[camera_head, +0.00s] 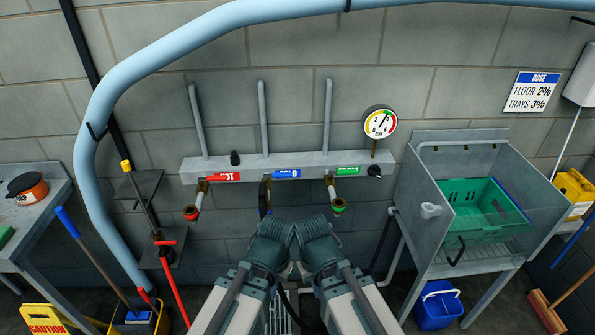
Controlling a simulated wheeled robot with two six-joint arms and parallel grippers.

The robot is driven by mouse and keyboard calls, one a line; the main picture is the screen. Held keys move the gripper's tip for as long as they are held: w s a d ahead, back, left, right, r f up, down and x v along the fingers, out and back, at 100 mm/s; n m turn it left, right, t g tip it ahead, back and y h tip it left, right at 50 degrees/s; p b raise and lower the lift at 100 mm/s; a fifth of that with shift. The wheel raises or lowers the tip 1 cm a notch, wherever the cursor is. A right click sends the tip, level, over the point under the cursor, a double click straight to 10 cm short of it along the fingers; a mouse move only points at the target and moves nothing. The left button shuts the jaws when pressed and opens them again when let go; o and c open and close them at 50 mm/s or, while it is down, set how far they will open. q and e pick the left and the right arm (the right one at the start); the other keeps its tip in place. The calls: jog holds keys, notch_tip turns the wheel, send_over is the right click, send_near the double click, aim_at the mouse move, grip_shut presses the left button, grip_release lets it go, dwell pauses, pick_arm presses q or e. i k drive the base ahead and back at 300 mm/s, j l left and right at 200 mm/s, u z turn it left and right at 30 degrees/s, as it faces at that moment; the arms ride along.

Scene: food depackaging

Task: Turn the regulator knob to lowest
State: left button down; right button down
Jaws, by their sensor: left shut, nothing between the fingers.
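A grey manifold rail (310,162) runs along the block wall. A round dial gauge (379,122) with coloured bands stands on a stem above its right end. A small black knob (374,171) sits on the rail below the gauge. Another black knob (235,158) is on the rail's upper edge, further left. Which of them is the regulator knob is not marked. My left gripper (276,229) is shut and empty, below the rail's middle. My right gripper (314,227) is beside it, below and left of the knob under the gauge; its fingers cannot be made out.
Red, blue and green labels mark taps below the rail, with a red-ended tap (192,212) and a green-ended tap (338,206). A thick light-blue pipe (90,170) curves at left. A sink with a green crate (482,212) stands right, a blue bucket (437,305) below it.

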aim_at(374, 170)
jog(key=l+z, duration=0.1)
jog(key=z, duration=1.45)
jog(key=i+j, duration=0.1)
jog(key=i, duration=0.45)
